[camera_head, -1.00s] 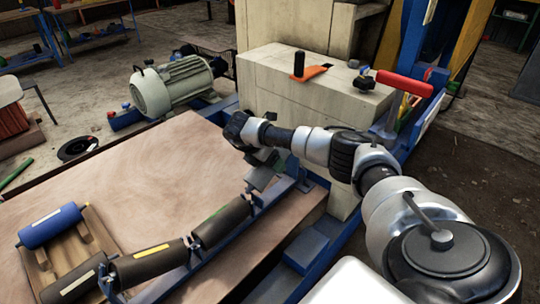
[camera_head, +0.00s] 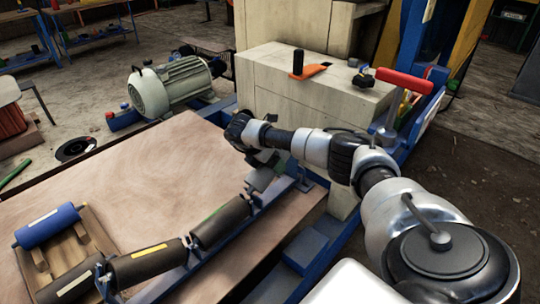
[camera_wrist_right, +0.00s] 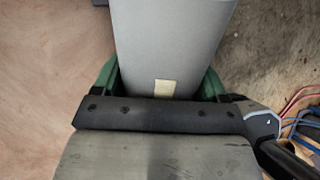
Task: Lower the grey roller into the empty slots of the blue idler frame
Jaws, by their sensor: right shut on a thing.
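My right gripper (camera_wrist_right: 160,85) is shut on the grey roller (camera_wrist_right: 175,45). In the right wrist view the roller fills the gap between the green fingers and bears a small tan label. In the head view the roller (camera_head: 261,179) is small and partly hidden by my right gripper (camera_head: 262,158), above the far end of the blue idler frame (camera_head: 262,222). Whether it touches the frame I cannot tell. Dark rollers with a green mark (camera_head: 221,222) and a yellow label (camera_head: 148,263) sit along the frame. The slots under the grey roller are hidden. My left gripper is out of view.
A wooden cradle (camera_head: 95,232) holds a blue roller (camera_head: 48,226); another dark roller (camera_head: 70,281) lies beside it. The brown tabletop (camera_head: 150,175) is clear behind the frame. A pale machine block (camera_head: 300,95) and a motor (camera_head: 172,86) stand behind.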

